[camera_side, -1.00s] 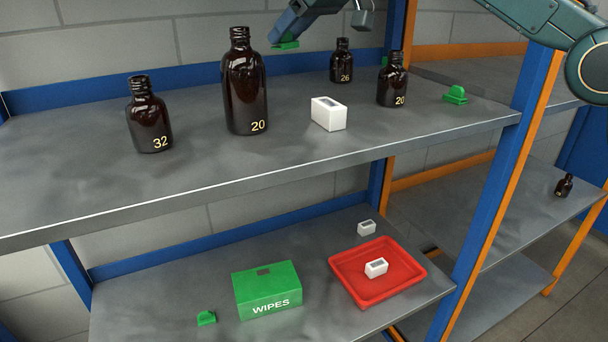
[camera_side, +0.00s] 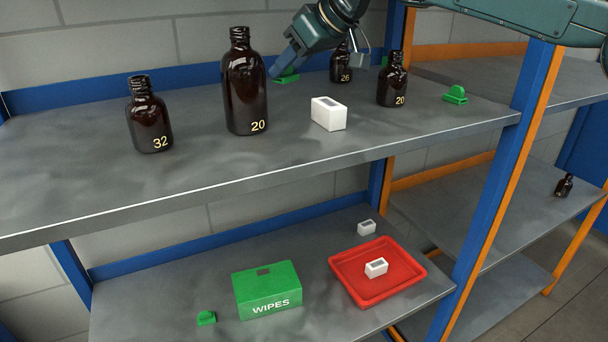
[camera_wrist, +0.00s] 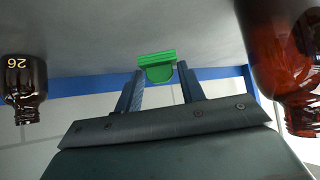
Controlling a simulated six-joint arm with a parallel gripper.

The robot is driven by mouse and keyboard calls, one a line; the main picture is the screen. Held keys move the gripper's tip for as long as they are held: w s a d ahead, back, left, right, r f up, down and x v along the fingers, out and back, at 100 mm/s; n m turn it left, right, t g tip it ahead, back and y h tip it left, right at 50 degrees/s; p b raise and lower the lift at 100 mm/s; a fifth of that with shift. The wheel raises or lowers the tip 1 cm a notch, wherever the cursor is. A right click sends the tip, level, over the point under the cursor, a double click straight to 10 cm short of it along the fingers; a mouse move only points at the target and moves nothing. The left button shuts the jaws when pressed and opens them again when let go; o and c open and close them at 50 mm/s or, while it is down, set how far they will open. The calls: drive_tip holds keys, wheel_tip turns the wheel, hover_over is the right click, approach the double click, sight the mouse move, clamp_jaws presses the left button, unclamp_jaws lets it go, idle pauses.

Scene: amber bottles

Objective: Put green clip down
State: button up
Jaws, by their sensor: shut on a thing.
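My gripper (camera_side: 280,70) is low over the back of the upper shelf (camera_side: 200,185), between the tall bottle marked 20 and the bottle marked 26. It is shut on a green clip (camera_side: 288,76), which is at or just above the shelf surface; I cannot tell if it touches. In the wrist view the green clip (camera_wrist: 157,66) sits between the two fingertips (camera_wrist: 160,76). A second green clip (camera_side: 456,94) lies at the right of the upper shelf. A third green clip (camera_side: 206,318) lies on the lower shelf.
The tall amber bottle (camera_side: 245,85) stands close left of my gripper, and the bottle marked 26 (camera_side: 341,66) close right. Bottle 32 (camera_side: 149,118), a smaller bottle 20 (camera_side: 392,80) and a white box (camera_side: 328,114) share the shelf. Below are a green wipes box (camera_side: 267,291) and red tray (camera_side: 345,286).

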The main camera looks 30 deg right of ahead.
sight(292, 79)
drive_tip(key=shift+f, duration=0.1)
drive_tip(key=shift+f, duration=2)
drive_tip(key=shift+f, duration=0.1)
drive_tip(key=o, duration=0.9)
drive_tip(key=shift+o, duration=0.2)
drive_tip(key=shift+d+r, duration=0.1)
drive_tip(key=shift+r, duration=0.15)
drive_tip(key=v, duration=1.1)
drive_tip(key=shift+s+d+r, duration=0.2)
drive_tip(key=shift+s, duration=0.1)
